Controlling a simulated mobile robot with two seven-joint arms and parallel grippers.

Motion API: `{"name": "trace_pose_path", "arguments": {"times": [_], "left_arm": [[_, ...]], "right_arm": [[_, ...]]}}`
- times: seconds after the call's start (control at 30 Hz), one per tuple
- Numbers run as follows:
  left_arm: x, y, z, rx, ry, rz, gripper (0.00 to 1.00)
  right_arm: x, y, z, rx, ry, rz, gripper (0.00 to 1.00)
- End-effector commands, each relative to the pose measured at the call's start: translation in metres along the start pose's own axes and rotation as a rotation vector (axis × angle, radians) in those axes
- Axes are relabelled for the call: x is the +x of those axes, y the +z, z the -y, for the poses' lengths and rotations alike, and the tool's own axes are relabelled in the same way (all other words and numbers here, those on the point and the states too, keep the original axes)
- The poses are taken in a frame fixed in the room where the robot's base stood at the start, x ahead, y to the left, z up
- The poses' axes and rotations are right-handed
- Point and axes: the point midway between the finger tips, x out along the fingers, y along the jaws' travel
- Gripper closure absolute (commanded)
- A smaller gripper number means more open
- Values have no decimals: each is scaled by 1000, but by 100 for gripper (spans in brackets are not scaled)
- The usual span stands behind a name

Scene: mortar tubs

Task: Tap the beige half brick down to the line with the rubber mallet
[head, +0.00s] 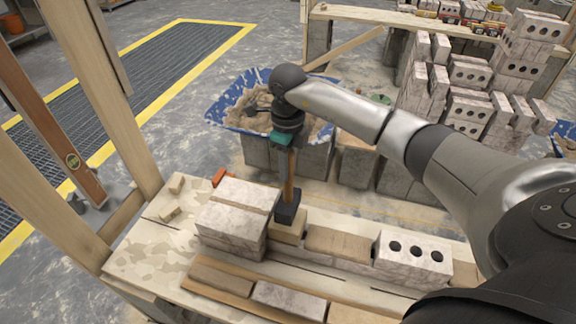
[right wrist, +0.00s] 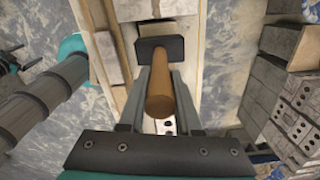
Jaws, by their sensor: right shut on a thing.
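My right gripper (head: 288,142) is shut on the wooden handle of the rubber mallet (head: 288,206), which hangs upright with its black head down. The right wrist view also shows the mallet's black head (right wrist: 174,47) and its handle between the fingers. The beige half brick (head: 287,231) lies right under the head, in the row between a large pale block and a tan brick. The head covers part of its top. I cannot tell whether the head touches it. The half brick's pale top also shows in the right wrist view (right wrist: 157,30). I cannot make out the line clearly.
Pale marbled blocks (head: 232,225) stand close left of the half brick. A tan brick (head: 338,243) and a three-holed brick (head: 412,260) continue the row rightward. A blue mortar tub (head: 225,103) stands behind. Stacked bricks (head: 468,112) fill the back right. A wooden post (head: 105,90) rises at left.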

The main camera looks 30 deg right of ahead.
Motion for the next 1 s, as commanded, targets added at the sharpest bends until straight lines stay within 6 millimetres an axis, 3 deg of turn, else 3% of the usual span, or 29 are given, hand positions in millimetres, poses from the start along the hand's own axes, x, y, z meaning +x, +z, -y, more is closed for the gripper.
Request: {"name": "trace_pose_path", "arguments": {"times": [0.27,0.7,1.0], "left_arm": [[33,3,0,0,0,0,0],[-7,-1,0,-1,-1,0,0],[-6,-1,0,-1,0,0,0]], "right_arm": [[41,0,0,0,-1,1,100],[-7,0,0,0,-1,2,100],[-6,0,0,0,0,1,100]]}}
